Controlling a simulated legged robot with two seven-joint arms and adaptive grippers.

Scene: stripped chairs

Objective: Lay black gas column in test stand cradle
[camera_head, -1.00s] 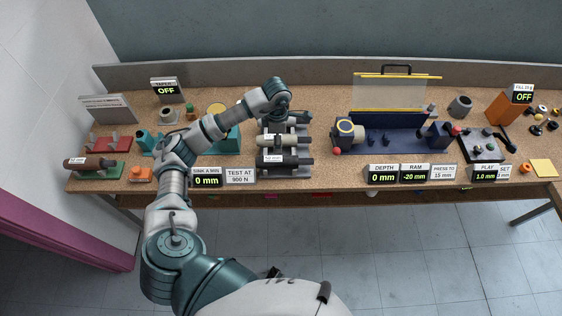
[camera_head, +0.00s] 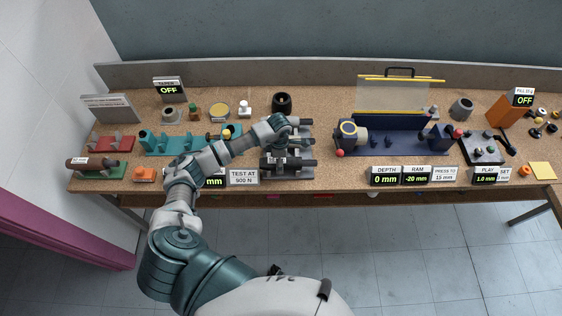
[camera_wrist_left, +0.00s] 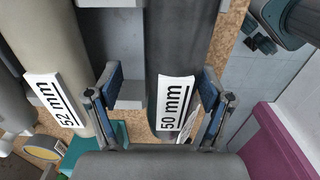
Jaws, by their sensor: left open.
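A black gas column (camera_head: 306,163) lies across the front of the grey rack (camera_head: 290,176). In the left wrist view the dark column (camera_wrist_left: 178,50) bears a 50 mm label and runs between my fingers. My left gripper (camera_head: 290,147), also seen in the left wrist view (camera_wrist_left: 160,100), is open above it, a finger on each side. A beige column (camera_wrist_left: 45,55) labelled 52 mm lies beside it, outside the fingers. The teal test stand (camera_head: 160,143), with cradle uprights, stands left of the rack, partly behind my arm. My right gripper is out of view.
A green stand (camera_head: 100,173) with a brown column is at the front left. A blue press fixture (camera_head: 385,143) with a clear raised guard stands right of the rack. A black cup (camera_head: 282,101) is behind the rack. Signs line the bench's front edge.

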